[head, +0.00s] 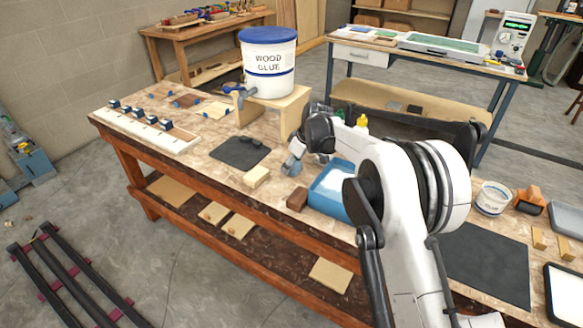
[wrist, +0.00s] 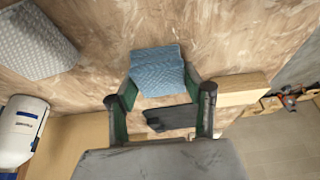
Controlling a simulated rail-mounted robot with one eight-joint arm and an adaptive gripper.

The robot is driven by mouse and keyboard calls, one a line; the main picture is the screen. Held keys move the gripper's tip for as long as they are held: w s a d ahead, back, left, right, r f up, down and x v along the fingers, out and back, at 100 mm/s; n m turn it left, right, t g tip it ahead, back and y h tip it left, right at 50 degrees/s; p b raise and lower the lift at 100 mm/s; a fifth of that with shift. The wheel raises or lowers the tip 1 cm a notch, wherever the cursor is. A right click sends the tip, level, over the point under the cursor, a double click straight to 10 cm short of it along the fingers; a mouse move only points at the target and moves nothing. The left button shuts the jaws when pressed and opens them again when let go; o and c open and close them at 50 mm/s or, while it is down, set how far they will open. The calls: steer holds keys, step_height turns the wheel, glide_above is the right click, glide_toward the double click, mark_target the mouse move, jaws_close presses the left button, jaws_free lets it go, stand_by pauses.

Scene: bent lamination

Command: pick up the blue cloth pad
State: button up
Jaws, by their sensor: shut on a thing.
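The blue cloth pad (wrist: 157,68) is quilted and bunched. In the wrist view it sits between the fingertips of my gripper (wrist: 160,84), which is shut on it. The pad stands out beyond the fingertips, over the worn workbench top. In the head view my gripper (head: 293,162) is low over the workbench (head: 220,174), right of a dark mat. There the pad is small and partly hidden by my own arm, so I cannot tell whether it touches the bench.
A wood glue bucket (head: 268,62) stands on a wooden stand (head: 286,102) just behind my gripper. A blue bin (head: 322,197), a brown block (head: 297,199) and a pale block (head: 257,177) lie nearby. The dark mat (head: 238,152) is bare except for small dark bits.

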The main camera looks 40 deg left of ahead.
steer(key=shift+r, duration=0.5)
steer(key=r, duration=0.2)
steer(key=s+r, duration=0.1)
steer(key=shift+r, duration=0.35)
steer(key=s+r, duration=0.6)
steer(key=s, duration=0.4)
steer(key=shift+s+a+r, duration=0.2)
steer(key=shift+s+a, duration=0.1)
steer(key=shift+s, duration=0.05)
